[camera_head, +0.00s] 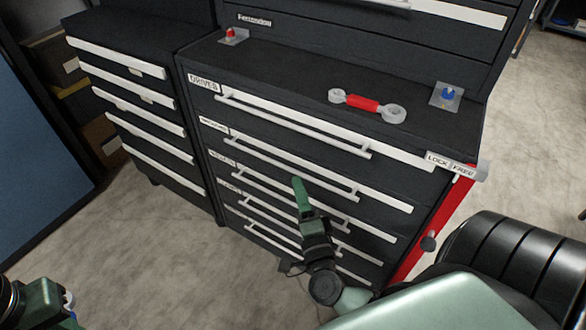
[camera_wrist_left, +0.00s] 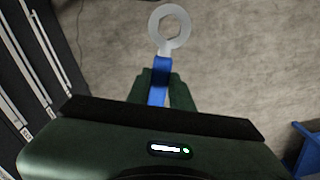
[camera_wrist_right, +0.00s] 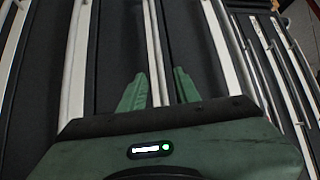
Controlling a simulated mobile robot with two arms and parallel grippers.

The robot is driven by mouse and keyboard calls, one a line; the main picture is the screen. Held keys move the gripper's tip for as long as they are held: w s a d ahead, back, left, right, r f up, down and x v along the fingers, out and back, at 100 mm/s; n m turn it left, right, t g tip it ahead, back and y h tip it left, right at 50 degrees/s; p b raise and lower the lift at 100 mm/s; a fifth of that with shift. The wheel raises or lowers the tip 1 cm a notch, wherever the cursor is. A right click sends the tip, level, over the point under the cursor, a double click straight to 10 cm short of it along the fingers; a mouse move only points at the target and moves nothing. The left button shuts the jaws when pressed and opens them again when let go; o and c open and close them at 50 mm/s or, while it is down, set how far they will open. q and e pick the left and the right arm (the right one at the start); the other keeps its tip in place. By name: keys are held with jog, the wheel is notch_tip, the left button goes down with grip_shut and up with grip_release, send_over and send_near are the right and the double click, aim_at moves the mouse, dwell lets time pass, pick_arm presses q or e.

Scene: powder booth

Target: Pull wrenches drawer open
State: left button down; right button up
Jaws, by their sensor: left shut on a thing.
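The black tool chest (camera_head: 270,90) has several drawers with white label strips and long bar handles; all look shut. The top label reads DRIVERS (camera_head: 204,83); the lower labels are too small to read, so I cannot tell which is the wrenches drawer. My right gripper (camera_head: 299,185) is at the front of the middle drawers. In the right wrist view its open fingers (camera_wrist_right: 158,88) stand on either side of a bar handle (camera_wrist_right: 152,50), with gaps visible. My left gripper (camera_wrist_left: 160,90) is shut on a blue-handled wrench (camera_wrist_left: 161,72) with a grey ring head, away from the chest.
A red wrench (camera_head: 362,103) lies on the chest top between a red-knobbed fitting (camera_head: 231,36) and a blue-knobbed one (camera_head: 447,96). A red bar (camera_head: 432,230) runs down the chest's right edge below a LOCK/FREE label (camera_head: 450,165). A smaller drawer unit (camera_head: 130,95) stands left. Floor in front is clear.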

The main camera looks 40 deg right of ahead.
aim_at(293, 169)
jog(key=x, duration=0.6)
jog(key=shift+w+d, duration=0.15)
jog(key=shift+w, duration=0.15)
grip_shut()
dwell(1.1)
